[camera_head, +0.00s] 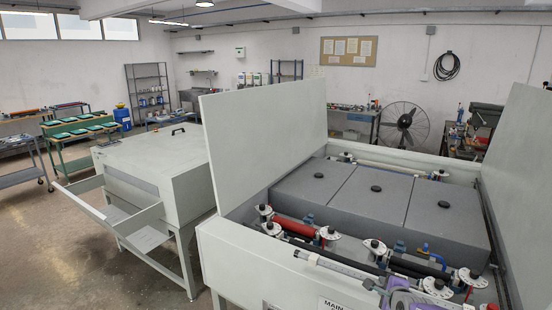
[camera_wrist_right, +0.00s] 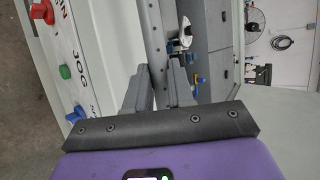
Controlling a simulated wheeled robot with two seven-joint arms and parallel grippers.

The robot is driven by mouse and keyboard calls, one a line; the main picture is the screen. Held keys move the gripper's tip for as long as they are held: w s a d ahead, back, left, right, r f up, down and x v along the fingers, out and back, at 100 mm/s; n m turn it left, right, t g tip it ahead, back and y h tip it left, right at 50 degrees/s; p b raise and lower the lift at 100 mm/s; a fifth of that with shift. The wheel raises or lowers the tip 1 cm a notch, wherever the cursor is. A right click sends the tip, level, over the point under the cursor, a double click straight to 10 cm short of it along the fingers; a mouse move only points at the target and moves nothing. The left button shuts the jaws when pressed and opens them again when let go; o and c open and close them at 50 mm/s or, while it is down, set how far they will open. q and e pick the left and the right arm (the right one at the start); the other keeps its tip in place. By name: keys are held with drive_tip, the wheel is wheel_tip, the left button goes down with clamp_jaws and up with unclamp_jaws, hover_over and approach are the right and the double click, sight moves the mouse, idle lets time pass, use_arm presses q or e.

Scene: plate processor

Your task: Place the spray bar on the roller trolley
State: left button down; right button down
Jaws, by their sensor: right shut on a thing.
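The spray bar (camera_head: 338,267) is a long pale tube over the front edge of the open processor. My right gripper (camera_head: 386,289), purple with grey fingers, is at the bar's right part, low in the head view. In the right wrist view, the spray bar (camera_wrist_right: 156,48) is a grey bar with a row of small holes, and my right gripper (camera_wrist_right: 160,82) is shut on it. The bar's far right end is hidden. A rack with red and dark rollers (camera_head: 22,113), perhaps the roller trolley, stands far left. My left gripper is not in view.
The open processor (camera_head: 222,240) holds grey tank covers (camera_head: 325,185), a red roller (camera_head: 295,227) and black rollers. The floor (camera_head: 60,240) at lower left is clear.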

drive_tip(key=s+a+f, duration=1.1)
drive_tip(key=s+a, duration=0.3)
drive_tip(key=s, duration=0.1)
drive_tip(key=shift+s+a+f+n+y, duration=0.25)
drive_tip(key=shift+a+n+y, duration=0.05)
drive_tip(key=shift+a+y, duration=0.1)
